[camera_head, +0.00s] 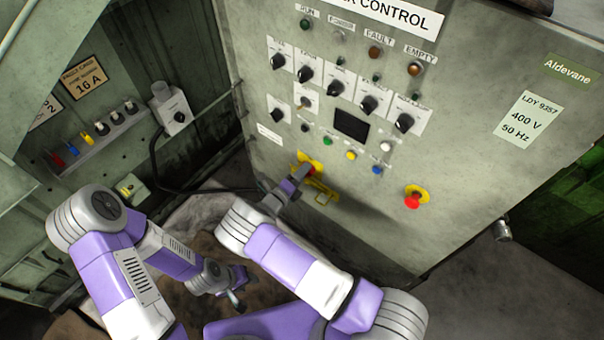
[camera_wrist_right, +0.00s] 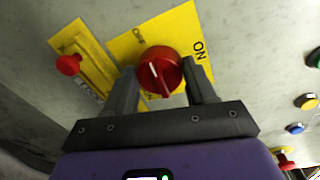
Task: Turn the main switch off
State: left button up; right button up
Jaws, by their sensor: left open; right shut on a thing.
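The main switch is a red round knob (camera_wrist_right: 161,71) with a white line, on a yellow plate (camera_wrist_right: 183,32) marked ON at right and a smaller, blurred label at upper left. The line's upper end leans toward that upper-left label. My right gripper (camera_wrist_right: 163,88) is shut on the knob, one finger on each side of it. In the head view the yellow plate (camera_head: 306,160) is partly covered by my right gripper (camera_head: 302,174). My left gripper (camera_head: 236,298) is open and empty, low in the head view, away from the panel.
Beside the switch plate is a yellow strip (camera_wrist_right: 92,66) with a small red knob (camera_wrist_right: 68,65). A red emergency button (camera_head: 413,200) sits to the right on the panel (camera_head: 465,150). Black selector knobs and coloured buttons lie above. A dark cable (camera_head: 195,191) runs at left.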

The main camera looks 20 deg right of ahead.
jog(key=shift+n, duration=0.6)
jog(key=o, duration=1)
jog(key=shift+o, duration=0.2)
jog(key=shift+a, duration=0.1)
jog(key=p+v, duration=0.1)
jog(key=v, duration=0.6)
jog(key=shift+s, duration=0.2)
jog(key=shift+a, duration=0.15)
